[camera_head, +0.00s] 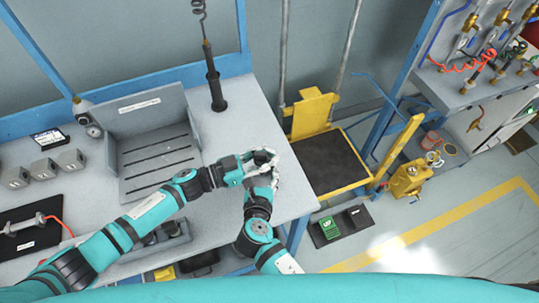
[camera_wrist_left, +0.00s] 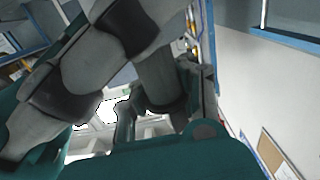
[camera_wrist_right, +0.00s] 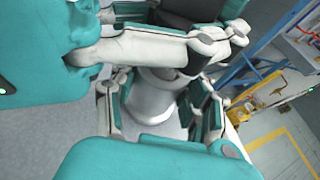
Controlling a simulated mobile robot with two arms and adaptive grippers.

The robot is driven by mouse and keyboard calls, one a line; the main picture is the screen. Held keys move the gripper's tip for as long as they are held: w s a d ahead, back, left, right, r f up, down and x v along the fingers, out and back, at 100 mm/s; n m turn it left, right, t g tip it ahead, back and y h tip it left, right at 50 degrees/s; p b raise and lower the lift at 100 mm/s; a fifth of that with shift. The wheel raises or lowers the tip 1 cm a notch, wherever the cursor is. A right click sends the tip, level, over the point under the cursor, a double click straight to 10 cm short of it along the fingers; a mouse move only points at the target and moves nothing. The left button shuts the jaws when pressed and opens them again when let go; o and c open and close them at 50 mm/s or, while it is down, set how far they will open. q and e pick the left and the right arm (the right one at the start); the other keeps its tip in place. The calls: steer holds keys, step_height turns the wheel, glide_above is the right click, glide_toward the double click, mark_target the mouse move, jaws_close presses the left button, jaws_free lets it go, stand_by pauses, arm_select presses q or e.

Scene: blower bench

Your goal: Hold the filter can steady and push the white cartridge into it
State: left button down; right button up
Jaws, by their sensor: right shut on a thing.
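My left gripper (camera_head: 258,160) and my right gripper (camera_head: 264,179) meet close together over the right front part of the bench. In the right wrist view, my right gripper (camera_wrist_right: 160,115) is shut around a pale grey cylinder (camera_wrist_right: 150,92), apparently the filter can. White and teal fingers of my left gripper (camera_wrist_right: 150,45) cross just above it and hide its upper end. I cannot make out the white cartridge apart from the can and fingers. In the left wrist view, dark gripper parts block the held things, so the left jaw opening is unclear.
The grey bench (camera_head: 245,128) has a slotted grey metal fixture (camera_head: 150,150) and a black upright tool (camera_head: 214,85). Small grey blocks (camera_head: 42,172) stand at the left. A yellow platform cart (camera_head: 328,160) is right of the bench.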

arm_select(q)
steer(key=shift+f, duration=0.55)
steer(key=shift+f, duration=0.2)
steer(key=shift+r, duration=0.1)
steer(key=shift+r, duration=0.25)
stand_by(0.4)
steer(key=shift+g, duration=0.3)
steer(key=shift+s+d+m+g, duration=0.1)
steer(key=shift+s+m+g, duration=0.05)
steer(key=shift+m+g, duration=0.65)
steer(key=shift+h, duration=0.3)
